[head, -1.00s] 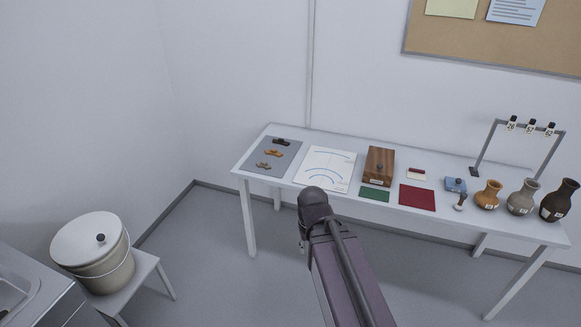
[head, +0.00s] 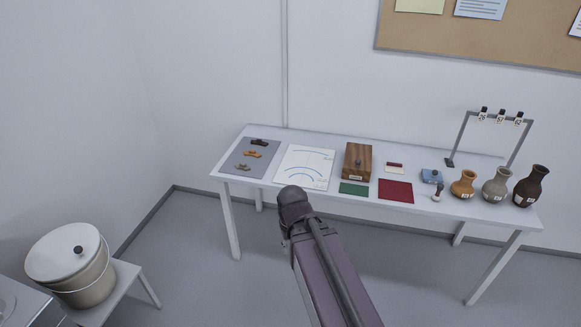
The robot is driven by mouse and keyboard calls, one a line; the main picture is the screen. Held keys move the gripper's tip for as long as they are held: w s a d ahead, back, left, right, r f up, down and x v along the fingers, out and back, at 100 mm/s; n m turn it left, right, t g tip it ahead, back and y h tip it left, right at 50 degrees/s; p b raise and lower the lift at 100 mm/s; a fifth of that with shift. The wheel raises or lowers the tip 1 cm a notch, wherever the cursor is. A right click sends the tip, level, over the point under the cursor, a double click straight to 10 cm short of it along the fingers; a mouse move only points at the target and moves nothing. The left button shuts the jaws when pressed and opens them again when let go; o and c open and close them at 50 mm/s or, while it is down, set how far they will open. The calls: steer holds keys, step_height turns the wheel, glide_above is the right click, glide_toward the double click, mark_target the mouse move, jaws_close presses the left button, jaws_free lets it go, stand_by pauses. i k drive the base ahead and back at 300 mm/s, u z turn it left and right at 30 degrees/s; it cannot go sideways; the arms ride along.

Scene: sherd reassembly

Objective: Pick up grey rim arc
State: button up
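Three small sherd pieces lie on a grey mat (head: 229,167) at the table's left end: a dark one (head: 259,142) at the back, an orange one (head: 252,154) in the middle and a dull grey-brown one (head: 243,167) at the front. The front one looks closest to grey, but it is too small to make out as a rim arc. My arm rises from the bottom of the view, in front of the table. My gripper does not show.
The table (head: 408,211) also bears a white sheet with blue arcs (head: 309,168), a wooden box (head: 357,162), green (head: 354,189) and red (head: 396,191) mats, and several vases at right. A lidded bucket (head: 81,277) stands on a stool at left. Floor before the table is clear.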

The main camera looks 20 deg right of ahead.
mark_target(243, 166)
steer(key=z, duration=0.1)
steer(key=i, duration=1.25)
steer(key=u, duration=0.3)
